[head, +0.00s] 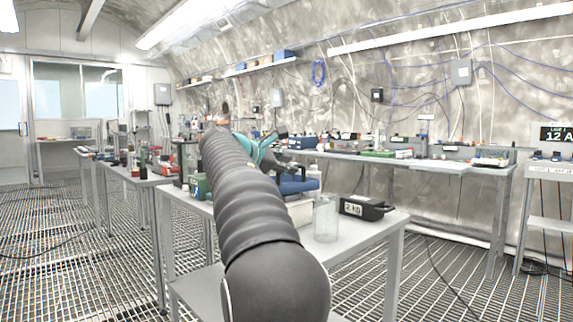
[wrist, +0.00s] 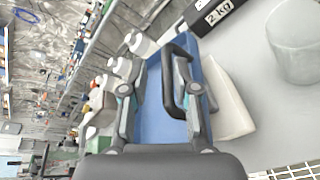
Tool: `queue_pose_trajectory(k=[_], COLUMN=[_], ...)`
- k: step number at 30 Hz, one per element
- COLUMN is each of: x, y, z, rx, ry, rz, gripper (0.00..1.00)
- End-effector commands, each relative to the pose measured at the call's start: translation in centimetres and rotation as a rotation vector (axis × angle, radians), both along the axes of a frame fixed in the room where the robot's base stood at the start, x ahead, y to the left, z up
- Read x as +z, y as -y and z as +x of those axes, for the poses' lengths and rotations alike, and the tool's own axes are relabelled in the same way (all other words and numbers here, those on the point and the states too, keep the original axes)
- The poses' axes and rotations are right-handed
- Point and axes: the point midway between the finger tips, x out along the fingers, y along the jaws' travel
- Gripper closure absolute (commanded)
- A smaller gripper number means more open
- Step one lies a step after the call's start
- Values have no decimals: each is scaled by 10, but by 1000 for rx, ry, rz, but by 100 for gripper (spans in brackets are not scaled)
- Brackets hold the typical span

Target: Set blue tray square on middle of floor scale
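The blue tray (head: 297,186) shows past my arm on the near bench in the head view, partly hidden by the arm. In the wrist view the blue tray (wrist: 158,118) lies beyond my fingers, with a dark loop handle (wrist: 168,82) on its near side. My gripper (wrist: 160,85) has its two fingers spread apart, with one bar of the handle between them. I see no clear grip on it, and contact cannot be told. In the head view my gripper (head: 262,150) is partly hidden by the arm. I cannot make out a floor scale in either view.
A clear glass beaker (head: 326,220) and a black 2 kg weight (head: 362,207) stand right of the tray on the bench (head: 352,238). A pale block (wrist: 232,98) sits beside the tray. Several bottles (wrist: 122,67) stand close on the other side.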

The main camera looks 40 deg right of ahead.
Motion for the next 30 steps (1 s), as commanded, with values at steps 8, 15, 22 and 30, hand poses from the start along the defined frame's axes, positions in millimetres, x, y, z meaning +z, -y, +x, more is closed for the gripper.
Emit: queue_pose_trajectory(k=[8, 15, 22, 30], x=[1, 11, 23, 35], y=[0, -9, -52, -97], z=[0, -1, -7, -14], rx=[1, 3, 5, 4], ry=[0, 1, 2, 0], rz=[-1, -1, 0, -1], gripper=[63, 63, 63, 63])
